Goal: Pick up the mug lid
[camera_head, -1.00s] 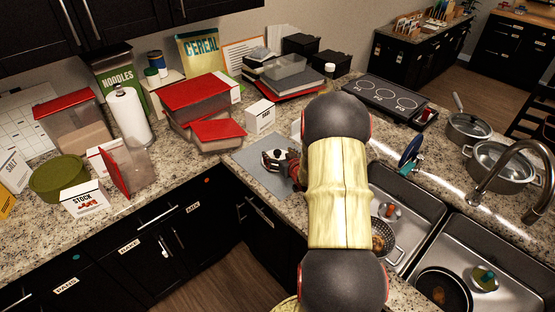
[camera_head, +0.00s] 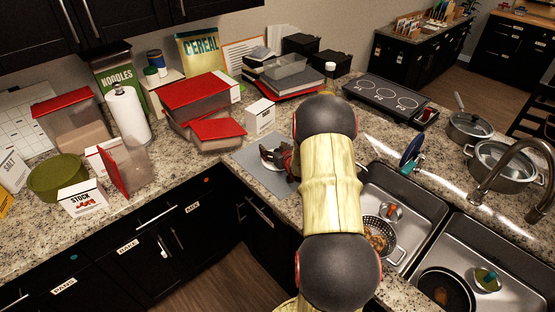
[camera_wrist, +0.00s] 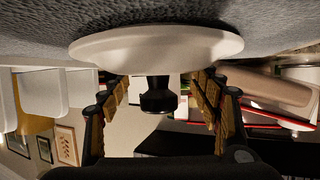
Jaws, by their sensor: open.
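The mug lid (camera_wrist: 155,45) is a white disc with a black knob (camera_wrist: 158,97); it fills the upper middle of the wrist view, which looks upside down. The lid lies on or close against a grey mat. My gripper (camera_wrist: 160,84) is open, with one finger on each side of the knob. A gap shows between the knob and each finger. In the head view my gripper (camera_head: 283,156) is low over the grey mat (camera_head: 262,176), and it mostly hides the lid there.
A small white box (camera_head: 260,117) stands just behind the mat. Red-lidded containers (camera_head: 196,95) are stacked to the left. The sink (camera_head: 405,205) lies to the right of my arm. The mat's front part is clear.

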